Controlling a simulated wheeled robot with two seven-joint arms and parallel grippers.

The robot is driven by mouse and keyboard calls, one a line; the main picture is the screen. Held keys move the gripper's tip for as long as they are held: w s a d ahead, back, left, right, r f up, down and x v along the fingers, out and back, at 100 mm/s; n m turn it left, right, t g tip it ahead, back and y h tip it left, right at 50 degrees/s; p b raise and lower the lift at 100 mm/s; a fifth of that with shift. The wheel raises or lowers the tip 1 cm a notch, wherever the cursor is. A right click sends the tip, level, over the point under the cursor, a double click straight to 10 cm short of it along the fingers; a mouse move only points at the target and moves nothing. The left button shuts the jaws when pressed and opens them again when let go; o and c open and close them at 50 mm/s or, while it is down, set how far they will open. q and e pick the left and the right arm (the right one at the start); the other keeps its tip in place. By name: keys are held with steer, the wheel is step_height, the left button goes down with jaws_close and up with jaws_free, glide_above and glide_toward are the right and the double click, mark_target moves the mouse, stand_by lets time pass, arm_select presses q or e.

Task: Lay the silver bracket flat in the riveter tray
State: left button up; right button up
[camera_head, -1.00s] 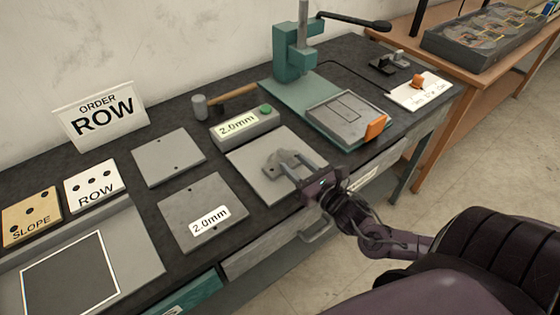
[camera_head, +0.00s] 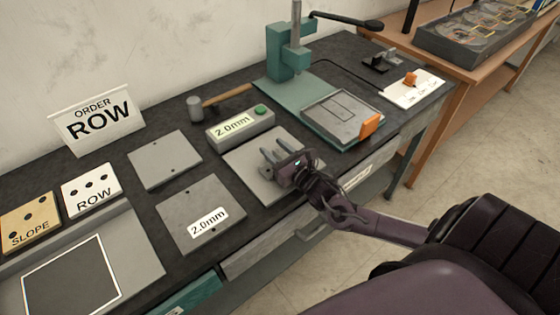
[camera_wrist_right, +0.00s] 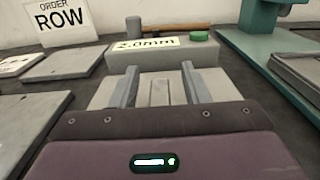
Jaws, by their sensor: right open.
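The silver bracket (camera_wrist_right: 160,92) shows between my right fingers in the right wrist view, on the grey plate (camera_head: 245,175). In the head view my gripper mostly hides it. My right gripper (camera_head: 274,150) is open, its fingers on either side of the bracket; contact cannot be told. In the right wrist view the fingers (camera_wrist_right: 160,85) stand apart. The riveter (camera_head: 283,55) is green, at the back of the bench. Its grey tray (camera_head: 342,117) lies right of my gripper, with a recessed outline and an orange lever (camera_head: 370,125). My left gripper is not in view.
A 2.0mm gauge block (camera_head: 240,126) with a green button stands just beyond the plate. A hammer (camera_head: 215,102) lies behind it. Flat grey plates (camera_head: 165,160) and an ORDER ROW sign (camera_head: 97,118) are to the left. A white card (camera_head: 413,89) lies beyond the tray.

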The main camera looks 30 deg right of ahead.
steer(key=shift+c, duration=0.3)
jaws_close()
steer(key=shift+r, duration=0.15)
